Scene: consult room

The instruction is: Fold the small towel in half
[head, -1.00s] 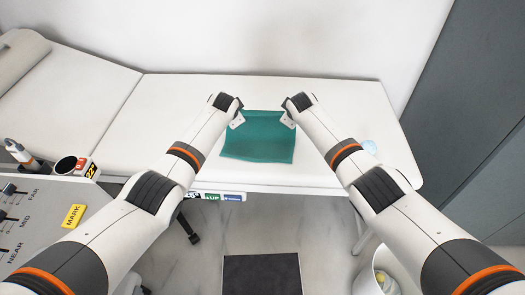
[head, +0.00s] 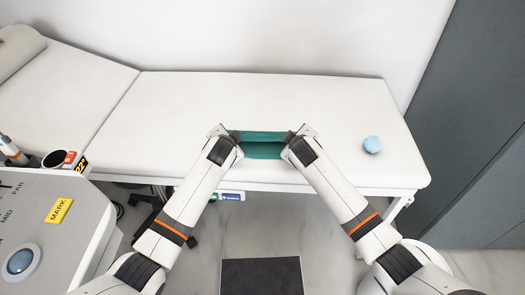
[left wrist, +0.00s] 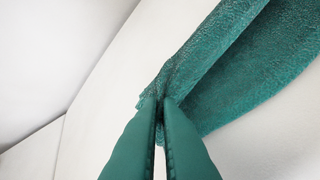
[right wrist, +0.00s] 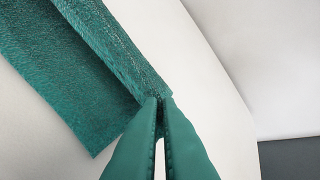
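The small teal towel (head: 262,151) lies near the front edge of the white couch. In the head view it shows as a narrow strip between my grippers, with a raised band along its back and a lower layer in front. In the left wrist view the towel (left wrist: 215,75) has its corner at the tips of my left gripper (left wrist: 162,98), shut on it. In the right wrist view the towel (right wrist: 95,75) has its other corner at the tips of my right gripper (right wrist: 158,98), also shut on it. My wrists partly hide both ends in the head view.
A blue round object (head: 372,145) sits on the couch (head: 270,95) to the right. A grey panel (head: 48,235) with a yellow label stands at the left, beside a dark-mouthed cup (head: 55,159). The couch behind the towel is clear.

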